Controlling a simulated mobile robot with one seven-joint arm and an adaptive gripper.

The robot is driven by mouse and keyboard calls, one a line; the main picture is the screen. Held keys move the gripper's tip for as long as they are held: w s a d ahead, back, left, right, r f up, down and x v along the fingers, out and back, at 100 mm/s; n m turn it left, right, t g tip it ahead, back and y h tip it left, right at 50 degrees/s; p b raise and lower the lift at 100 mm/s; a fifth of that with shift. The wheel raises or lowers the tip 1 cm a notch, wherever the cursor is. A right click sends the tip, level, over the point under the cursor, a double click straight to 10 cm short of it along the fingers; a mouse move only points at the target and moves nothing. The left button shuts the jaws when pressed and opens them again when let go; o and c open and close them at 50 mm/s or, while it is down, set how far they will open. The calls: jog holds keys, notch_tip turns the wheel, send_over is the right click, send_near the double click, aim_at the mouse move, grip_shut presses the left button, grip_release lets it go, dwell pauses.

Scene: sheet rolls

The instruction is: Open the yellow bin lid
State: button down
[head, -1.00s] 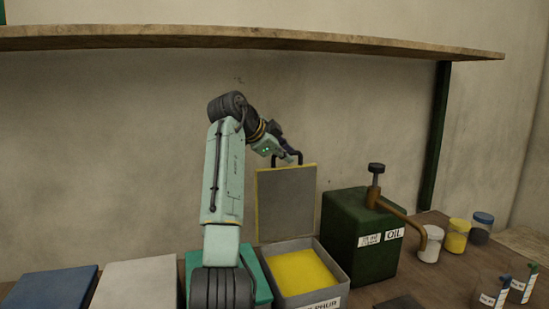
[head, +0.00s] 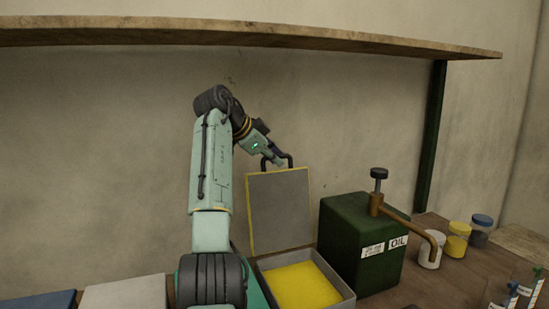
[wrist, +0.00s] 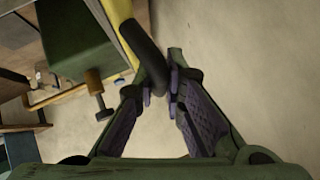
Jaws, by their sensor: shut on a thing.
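The yellow bin (head: 345,291) is a grey-walled box with yellow contents, at the lower middle of the head view. Its lid (head: 280,212) stands raised at the bin's back edge, its grey underside and thin yellow rim facing the camera. A dark handle (head: 288,160) is at the lid's top edge. My gripper (head: 280,163) is at this handle. In the wrist view my gripper (wrist: 165,80) has its fingers closed on the dark handle (wrist: 143,50), beside the lid's yellow edge (wrist: 118,15). The inner bin floor is hidden by the yellow contents.
A green oil box (head: 350,225) with a pump and brown spout stands right of the bin. Several jars (head: 457,240) are farther right. White (head: 125,293) and blue (head: 40,300) lids lie to the left. A wooden shelf (head: 250,36) runs above, with a bare wall behind.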

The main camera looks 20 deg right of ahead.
jog(key=c, duration=1.7)
grip_release()
jog(key=shift+f, duration=0.1)
jog(key=shift+o, duration=0.2)
jog(key=v, duration=1.2)
